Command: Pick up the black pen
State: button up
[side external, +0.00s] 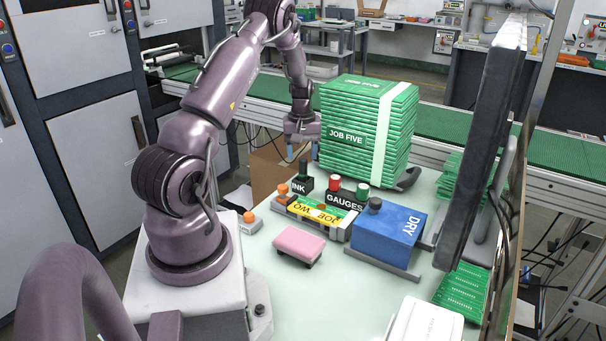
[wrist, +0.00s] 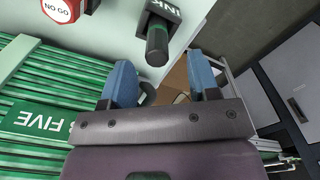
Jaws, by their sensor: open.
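I cannot clearly make out a black pen in either view. A dark, nearly black cylinder (side external: 303,169) stands upright in a dark block marked INK (side external: 303,185); I cannot tell if it is the pen. In the wrist view the same dark cylinder (wrist: 157,42) shows beyond the gap between my fingers, apart from them. My gripper (side external: 302,151) is open and empty. It hangs behind the INK block, beside the green stack. Its blue fingers (wrist: 162,82) are spread wide in the wrist view.
A tall green stack marked JOB FIVE (side external: 362,130) stands close to the right of my gripper. The GAUGES block (side external: 344,199), a yellow-green JOB TWO piece (side external: 318,212), a pink pad (side external: 299,243) and a blue DRY box (side external: 388,237) stand in front.

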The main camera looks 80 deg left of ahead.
aim_at(303, 159)
notch_tip(303, 159, down, 5)
jog(key=shift+w+r, duration=0.15)
jog(key=shift+r, duration=0.05)
jog(key=c, duration=1)
jog(key=shift+r, duration=0.15)
